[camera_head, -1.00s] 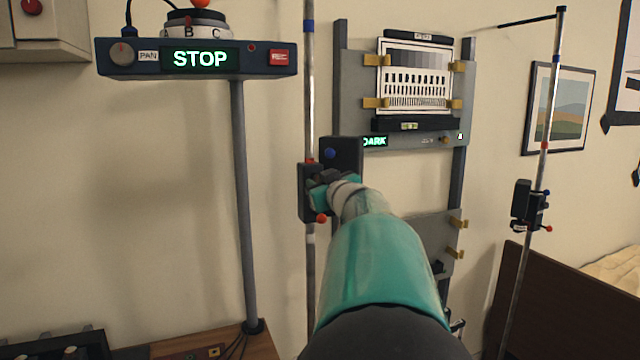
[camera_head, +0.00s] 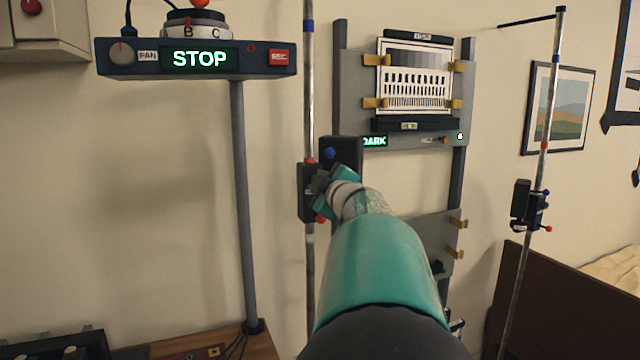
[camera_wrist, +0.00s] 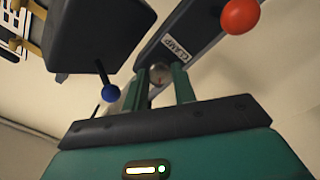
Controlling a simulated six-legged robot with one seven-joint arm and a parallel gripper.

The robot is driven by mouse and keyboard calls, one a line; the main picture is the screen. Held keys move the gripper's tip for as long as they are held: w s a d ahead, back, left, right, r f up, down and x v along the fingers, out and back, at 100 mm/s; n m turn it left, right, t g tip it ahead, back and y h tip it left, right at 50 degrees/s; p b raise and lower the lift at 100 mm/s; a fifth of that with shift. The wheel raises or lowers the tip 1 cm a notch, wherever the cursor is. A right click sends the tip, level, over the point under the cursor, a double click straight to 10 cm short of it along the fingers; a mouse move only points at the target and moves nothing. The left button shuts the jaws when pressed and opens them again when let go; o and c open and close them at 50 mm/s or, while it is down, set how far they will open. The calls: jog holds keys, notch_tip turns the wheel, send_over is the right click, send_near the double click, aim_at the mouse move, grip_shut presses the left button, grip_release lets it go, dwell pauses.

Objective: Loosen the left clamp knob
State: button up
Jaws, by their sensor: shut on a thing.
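The left clamp (camera_head: 306,190) is a dark block on the left upright pole (camera_head: 309,90). In the wrist view its face (camera_wrist: 185,35) carries a CLAMP label and a red ball (camera_wrist: 240,15) stands at one side. My gripper (camera_head: 325,188) is at the clamp in the head view, its jaws turned at a slant. In the wrist view my teal fingers (camera_wrist: 158,88) are shut around the small round clamp knob (camera_wrist: 160,74), which shows between them. In the head view my gripper hides the knob.
A dark box (camera_wrist: 95,35) with a blue-tipped lever (camera_wrist: 109,92) sits close beside my fingers. A STOP console (camera_head: 200,58) stands left, a chart panel (camera_head: 417,80) behind. A second clamp (camera_head: 528,205) is on the right pole. Open wall lies between console and left pole.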

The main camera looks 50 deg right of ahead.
jog(key=n, duration=0.5)
jog(key=shift+n, duration=2.6)
jog(key=o, duration=1)
jog(key=shift+a, duration=0.1)
jog(key=v, duration=1.3)
jog(key=shift+s, duration=0.35)
jog(key=shift+a, duration=0.1)
